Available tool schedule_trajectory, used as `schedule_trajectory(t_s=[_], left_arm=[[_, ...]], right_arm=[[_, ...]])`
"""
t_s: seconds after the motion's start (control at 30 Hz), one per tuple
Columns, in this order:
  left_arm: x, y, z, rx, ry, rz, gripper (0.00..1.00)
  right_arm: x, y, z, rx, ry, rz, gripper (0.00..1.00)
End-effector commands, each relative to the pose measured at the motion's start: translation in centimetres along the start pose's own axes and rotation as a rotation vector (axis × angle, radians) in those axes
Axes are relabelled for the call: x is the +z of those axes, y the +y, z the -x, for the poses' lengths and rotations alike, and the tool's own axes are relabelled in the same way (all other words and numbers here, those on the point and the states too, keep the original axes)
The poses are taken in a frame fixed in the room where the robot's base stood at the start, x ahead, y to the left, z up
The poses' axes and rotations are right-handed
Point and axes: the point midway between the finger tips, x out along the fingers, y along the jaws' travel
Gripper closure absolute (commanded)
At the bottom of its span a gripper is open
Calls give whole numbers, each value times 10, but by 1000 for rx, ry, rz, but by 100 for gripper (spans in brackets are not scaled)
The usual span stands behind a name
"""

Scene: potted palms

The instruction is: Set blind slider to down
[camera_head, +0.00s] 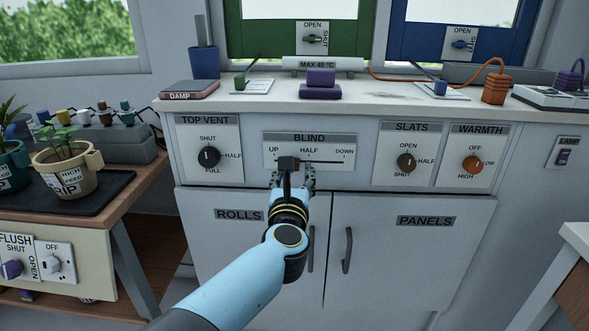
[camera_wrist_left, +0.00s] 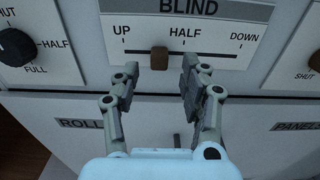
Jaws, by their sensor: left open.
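The blind panel (camera_head: 320,152) is on the front of the white cabinet, with a horizontal slot marked UP at left, HALF in the middle and DOWN at right. Its brown slider knob (camera_wrist_left: 159,59) stands between UP and HALF in the left wrist view; in the head view the knob (camera_head: 288,162) shows dark above my gripper. My left gripper (camera_wrist_left: 160,78) is open in front of the panel. Its fingers are spread to either side below the knob, with a gap between them. The left gripper also shows in the head view (camera_head: 292,180). My right gripper is out of view.
The top vent dial (camera_head: 209,157) is left of the blind panel; the slats dial (camera_head: 406,163) and orange warmth dial (camera_head: 472,164) are right. Cupboard doors with handles (camera_head: 347,250) lie below. A purple block (camera_head: 320,84) sits on the counter above.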

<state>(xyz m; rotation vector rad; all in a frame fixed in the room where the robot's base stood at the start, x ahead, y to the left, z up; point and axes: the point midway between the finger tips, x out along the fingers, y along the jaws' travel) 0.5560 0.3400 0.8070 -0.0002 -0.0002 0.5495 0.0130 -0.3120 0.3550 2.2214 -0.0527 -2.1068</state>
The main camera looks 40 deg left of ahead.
Motion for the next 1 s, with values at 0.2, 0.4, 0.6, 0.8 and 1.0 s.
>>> schedule_trajectory(t_s=[0.2,0.4,0.6,0.8,1.0], left_arm=[[0,0,-26,0,0,-1,56],[-1,0,-31,0,1,0,56],[0,0,-30,0,1,0,64],[-1,0,-30,0,1,0,90],[-1,0,-30,0,1,-1,100]], right_arm=[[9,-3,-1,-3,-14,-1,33],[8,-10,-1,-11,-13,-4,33],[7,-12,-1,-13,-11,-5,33],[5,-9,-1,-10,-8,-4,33],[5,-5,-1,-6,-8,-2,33]])
